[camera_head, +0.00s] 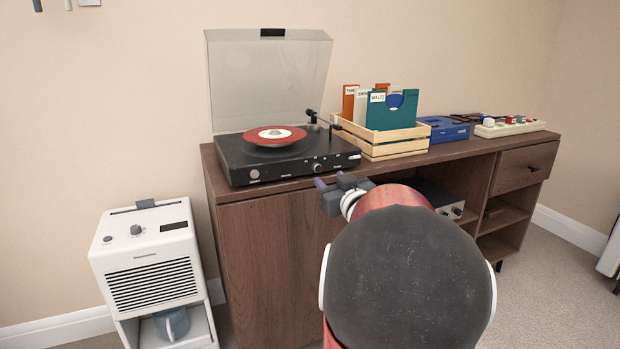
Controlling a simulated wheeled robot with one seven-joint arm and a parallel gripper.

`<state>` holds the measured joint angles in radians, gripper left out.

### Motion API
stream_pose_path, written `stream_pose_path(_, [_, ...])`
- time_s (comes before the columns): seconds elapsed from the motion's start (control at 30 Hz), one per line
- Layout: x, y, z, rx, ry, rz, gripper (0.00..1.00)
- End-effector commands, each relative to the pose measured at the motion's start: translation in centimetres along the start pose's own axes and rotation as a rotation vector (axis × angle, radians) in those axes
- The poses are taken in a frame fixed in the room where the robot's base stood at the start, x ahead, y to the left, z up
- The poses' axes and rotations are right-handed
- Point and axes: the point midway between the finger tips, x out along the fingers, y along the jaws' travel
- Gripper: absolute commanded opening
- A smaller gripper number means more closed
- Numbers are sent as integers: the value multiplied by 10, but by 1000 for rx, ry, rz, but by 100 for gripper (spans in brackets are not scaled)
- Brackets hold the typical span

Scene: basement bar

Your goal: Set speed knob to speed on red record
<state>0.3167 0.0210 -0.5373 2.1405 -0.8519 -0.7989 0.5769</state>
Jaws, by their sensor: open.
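A black turntable (285,152) with its clear lid (268,78) raised stands on the left end of the wooden cabinet (268,228). A red record (275,135) with a pale centre lies on its platter. A knob (316,167) shows on the turntable's front right, and a round control (255,174) is at its front left. Their markings are too small to read. My gripper (330,184) is open and empty, just in front of and below the turntable's front right edge, apart from the knob. My arm hides part of the cabinet front.
A wooden crate (372,150) of record sleeves stands right of the turntable. A blue box (444,130) and a pale device with coloured knobs (509,127) sit farther right. A white machine holding a mug (147,262) stands on the floor at left.

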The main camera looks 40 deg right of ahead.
Motion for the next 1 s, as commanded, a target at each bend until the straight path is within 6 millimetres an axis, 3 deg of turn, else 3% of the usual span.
stream_pose_path(0.33, [54, -1, 0, -1, -2, 0, 43])
stream_pose_path(0.73, [65, -1, 0, 1, 0, 1, 43])
stream_pose_path(1.0, [64, -1, 0, 1, 0, 1, 10])
